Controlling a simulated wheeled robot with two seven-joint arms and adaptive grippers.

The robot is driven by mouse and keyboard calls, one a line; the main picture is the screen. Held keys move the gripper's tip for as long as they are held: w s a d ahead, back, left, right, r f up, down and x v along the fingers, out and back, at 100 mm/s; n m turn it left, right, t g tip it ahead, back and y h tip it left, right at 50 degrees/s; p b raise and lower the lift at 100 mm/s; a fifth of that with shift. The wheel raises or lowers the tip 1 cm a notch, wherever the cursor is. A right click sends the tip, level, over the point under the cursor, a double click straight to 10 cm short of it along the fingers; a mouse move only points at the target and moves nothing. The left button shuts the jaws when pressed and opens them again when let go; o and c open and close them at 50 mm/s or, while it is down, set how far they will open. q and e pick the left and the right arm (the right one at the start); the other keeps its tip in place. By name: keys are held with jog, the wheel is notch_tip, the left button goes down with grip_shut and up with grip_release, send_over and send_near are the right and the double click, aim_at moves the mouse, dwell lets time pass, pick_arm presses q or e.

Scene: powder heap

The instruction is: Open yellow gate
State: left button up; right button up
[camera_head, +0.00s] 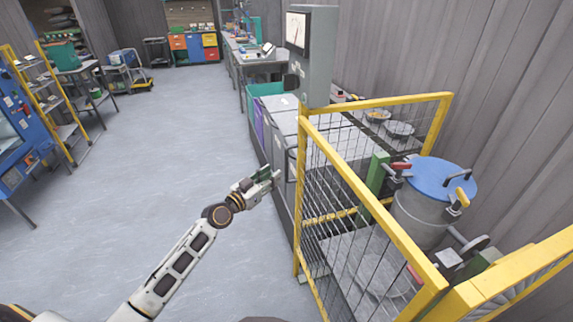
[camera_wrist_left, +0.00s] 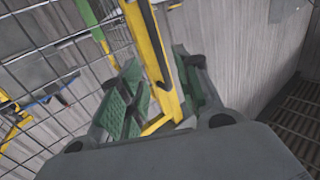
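The yellow gate (camera_head: 372,190) is a yellow frame with dark wire mesh, at the right of the head view. It looks closed in front of the caged machine, though I cannot be sure. My left gripper (camera_head: 267,177) is just left of the gate's upright yellow post. In the left wrist view, its green-padded fingers (camera_wrist_left: 160,95) are apart. The yellow post (camera_wrist_left: 150,45) shows between and beyond them, and no grip on it is visible. Whether they touch it I cannot tell. My right gripper is not in view.
Behind the gate stands a metal drum with a blue lid (camera_head: 443,178). A grey gauge box (camera_head: 312,60) stands above the gate's far corner. A blue machine (camera_head: 18,125) and yellow-railed shelf (camera_head: 48,100) are at the left. The grey floor between is clear.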

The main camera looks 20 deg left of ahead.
pick_arm(q)
jog(key=w, duration=0.2)
send_over(286, 181)
jog(key=shift+w+p, duration=0.25)
jog(key=shift+p, duration=0.05)
jog(key=shift+w, duration=0.1)
grip_shut()
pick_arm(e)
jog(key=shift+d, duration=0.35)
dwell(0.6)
